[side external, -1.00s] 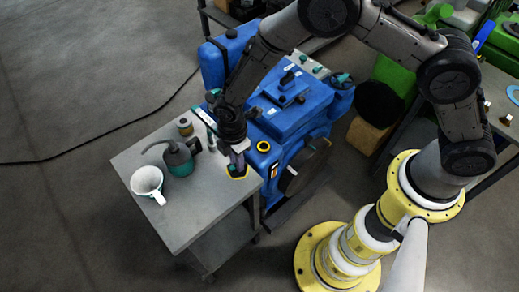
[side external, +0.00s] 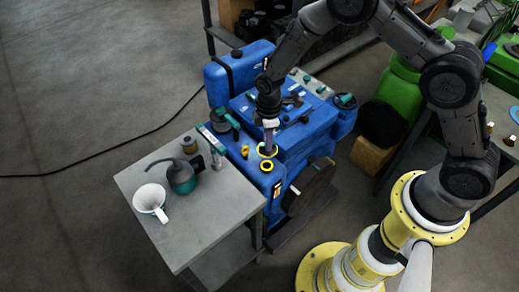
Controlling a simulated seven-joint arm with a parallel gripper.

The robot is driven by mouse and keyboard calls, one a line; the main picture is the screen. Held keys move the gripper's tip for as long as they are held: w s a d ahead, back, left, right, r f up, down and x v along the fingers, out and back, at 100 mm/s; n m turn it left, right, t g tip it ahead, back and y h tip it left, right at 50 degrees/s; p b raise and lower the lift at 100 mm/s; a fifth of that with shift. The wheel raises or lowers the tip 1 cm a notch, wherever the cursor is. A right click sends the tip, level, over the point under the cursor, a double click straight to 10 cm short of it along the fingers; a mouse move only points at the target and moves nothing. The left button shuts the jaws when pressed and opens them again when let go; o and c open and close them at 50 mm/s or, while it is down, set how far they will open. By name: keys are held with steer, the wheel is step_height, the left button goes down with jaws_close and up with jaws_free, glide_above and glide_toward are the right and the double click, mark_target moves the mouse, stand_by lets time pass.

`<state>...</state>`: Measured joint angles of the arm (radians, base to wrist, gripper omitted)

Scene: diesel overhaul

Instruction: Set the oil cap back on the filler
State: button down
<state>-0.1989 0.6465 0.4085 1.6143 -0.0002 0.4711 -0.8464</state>
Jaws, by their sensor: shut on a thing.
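The oil cap (side external: 267,151), a yellow-rimmed round piece, is held below my gripper (side external: 269,140) over the blue engine (side external: 297,137). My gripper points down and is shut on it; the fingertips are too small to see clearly. The filler (side external: 266,166) shows as a yellow ring with a dark centre on the engine's near top edge. In the picture the cap appears just above and behind this ring, apart from it. I cannot tell the exact height of the gap.
A grey table (side external: 205,228) stands left of the engine, with a white funnel (side external: 149,198), an oil can (side external: 181,177) and a small jar (side external: 189,145). A small yellow part (side external: 245,152) is on the engine left of the filler. The table's front is clear.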

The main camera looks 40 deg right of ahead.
steer(key=shift+f, duration=3.35)
steer(key=shift+f, duration=0.55)
steer(key=c, duration=0.7)
jaws_free()
steer(key=shift+r, duration=0.1)
step_height(320, 180, up, 14)
steer(key=shift+f, duration=0.15)
